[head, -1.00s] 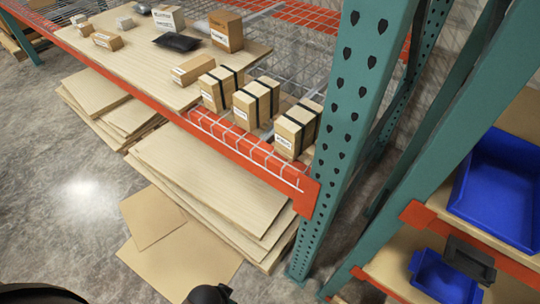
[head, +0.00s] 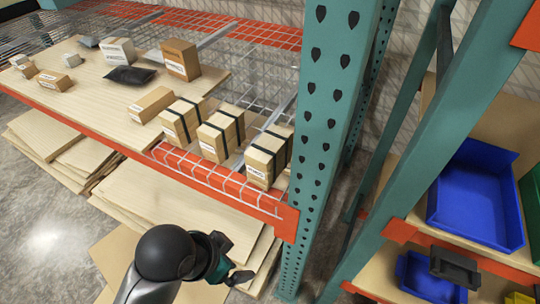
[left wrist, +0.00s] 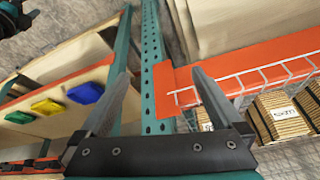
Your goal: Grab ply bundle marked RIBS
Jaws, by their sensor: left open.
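Three strapped ply bundles stand in a row near the shelf's front right: a left one (head: 181,122), a middle one (head: 221,135) and a right one (head: 268,157). Each has dark straps and a white label; I cannot make out which label says RIBS. In the left wrist view a bundle (left wrist: 283,118) with a label shows at the right edge, beyond the wire lip. My left gripper (head: 238,274) is below and in front of the shelf edge. Its spread fingers (left wrist: 160,88) are empty, apart from the bundles. My right gripper is not in view.
An orange beam (head: 215,183) with a white wire lip (head: 222,188) edges the shelf before the bundles. A teal upright (head: 322,130) stands close to their right. Cartons, including a tall one (head: 180,60), and a black pouch (head: 131,75) lie left. A blue bin (head: 475,200) is at right.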

